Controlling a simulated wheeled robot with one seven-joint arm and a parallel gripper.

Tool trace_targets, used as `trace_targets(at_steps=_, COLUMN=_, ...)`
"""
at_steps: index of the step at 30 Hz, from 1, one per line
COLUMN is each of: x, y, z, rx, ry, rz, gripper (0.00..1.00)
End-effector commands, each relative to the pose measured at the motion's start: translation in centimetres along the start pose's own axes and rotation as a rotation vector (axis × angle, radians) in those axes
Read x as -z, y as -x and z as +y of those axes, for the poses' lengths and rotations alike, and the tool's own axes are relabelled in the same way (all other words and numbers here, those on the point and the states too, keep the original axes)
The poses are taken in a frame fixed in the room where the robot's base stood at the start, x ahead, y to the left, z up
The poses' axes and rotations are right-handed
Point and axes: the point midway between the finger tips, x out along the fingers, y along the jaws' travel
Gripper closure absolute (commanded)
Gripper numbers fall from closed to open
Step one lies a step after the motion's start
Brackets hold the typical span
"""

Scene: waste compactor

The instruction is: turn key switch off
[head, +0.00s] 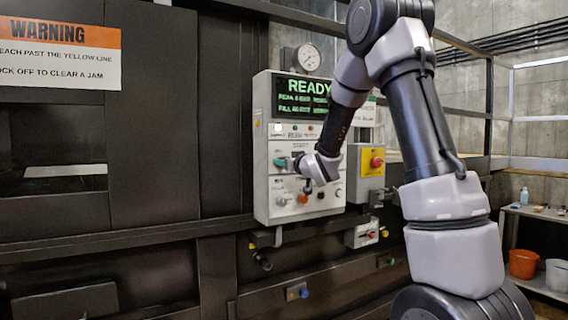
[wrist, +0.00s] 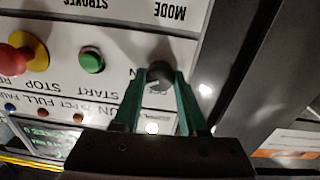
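A dark round switch knob with a pale pointer mark (wrist: 159,76) is on the white panel in the wrist view. Part of the lettering beside it is covered by a finger. My gripper (wrist: 160,80) has its two green fingers on either side of this knob, with the knob filling the gap between the tips. In the head view my gripper (head: 283,163) reaches the left middle of the light grey control panel (head: 262,205). My gripper and wrist hide the switch there. No separate key can be made out.
The wrist view shows a green button (wrist: 91,60) and a red mushroom stop button with a yellow collar (wrist: 22,55) beside the knob. In the head view, a lit display (head: 303,98) reads READY.

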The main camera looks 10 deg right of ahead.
Motion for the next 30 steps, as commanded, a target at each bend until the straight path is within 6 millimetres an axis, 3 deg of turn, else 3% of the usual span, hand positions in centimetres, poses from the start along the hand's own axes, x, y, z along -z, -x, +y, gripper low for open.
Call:
trace_targets(at_steps=14, x=-0.01, y=0.02, z=0.04, rx=-0.001, ry=0.105, rz=0.003, gripper=1.00)
trace_targets(at_steps=30, x=-0.06, y=0.03, z=-0.01, rx=-0.002, ry=0.583, rz=0.016, gripper=1.00)
